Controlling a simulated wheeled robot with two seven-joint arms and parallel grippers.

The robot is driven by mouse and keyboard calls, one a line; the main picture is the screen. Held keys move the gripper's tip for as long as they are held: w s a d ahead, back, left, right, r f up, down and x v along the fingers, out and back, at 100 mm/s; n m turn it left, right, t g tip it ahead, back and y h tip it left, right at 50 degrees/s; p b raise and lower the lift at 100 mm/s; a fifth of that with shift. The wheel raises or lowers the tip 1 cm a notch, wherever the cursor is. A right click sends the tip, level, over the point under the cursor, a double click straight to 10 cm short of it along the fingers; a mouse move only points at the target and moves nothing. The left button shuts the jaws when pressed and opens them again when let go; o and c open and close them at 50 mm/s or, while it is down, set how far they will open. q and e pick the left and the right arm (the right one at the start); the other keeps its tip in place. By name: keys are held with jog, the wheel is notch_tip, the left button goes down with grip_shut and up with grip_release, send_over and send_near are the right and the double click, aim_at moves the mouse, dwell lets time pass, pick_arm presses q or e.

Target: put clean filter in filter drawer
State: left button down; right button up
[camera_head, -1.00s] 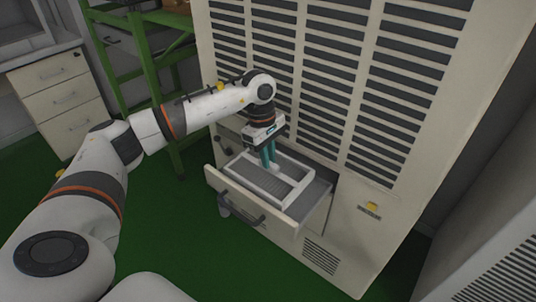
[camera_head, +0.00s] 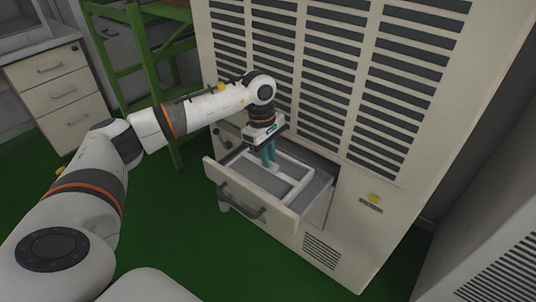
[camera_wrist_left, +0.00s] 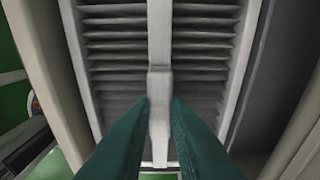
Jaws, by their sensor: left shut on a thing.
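The clean filter, a white frame with grey pleats and a middle bar, is inside the open filter drawer (camera_head: 224,187). In the head view the filter (camera_head: 299,187) lies low, with its rim near the drawer's top edges. I cannot tell whether it rests on the drawer bottom. My left gripper (camera_head: 271,165) points down into the drawer and is shut on the filter's middle bar. The left wrist view shows the green fingers (camera_wrist_left: 160,105) on either side of that bar, with the filter's pleats (camera_wrist_left: 115,60) beside it. My right gripper is not in view.
The drawer juts out from a large beige cabinet (camera_head: 345,215) with louvred panels. A green metal rack (camera_head: 147,70) and a white drawer unit (camera_head: 62,92) stand at the left. Open green floor (camera_head: 170,215) lies in front of the drawer.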

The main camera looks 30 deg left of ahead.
pick_arm(q)
jog(key=c, duration=1.3)
grip_release()
jog(key=shift+r, duration=0.25)
notch_tip(320, 180, up, 11)
jog(key=a+p, duration=0.1)
jog(key=shift+a+r+p, duration=0.2)
jog(key=shift+a+p, duration=0.2)
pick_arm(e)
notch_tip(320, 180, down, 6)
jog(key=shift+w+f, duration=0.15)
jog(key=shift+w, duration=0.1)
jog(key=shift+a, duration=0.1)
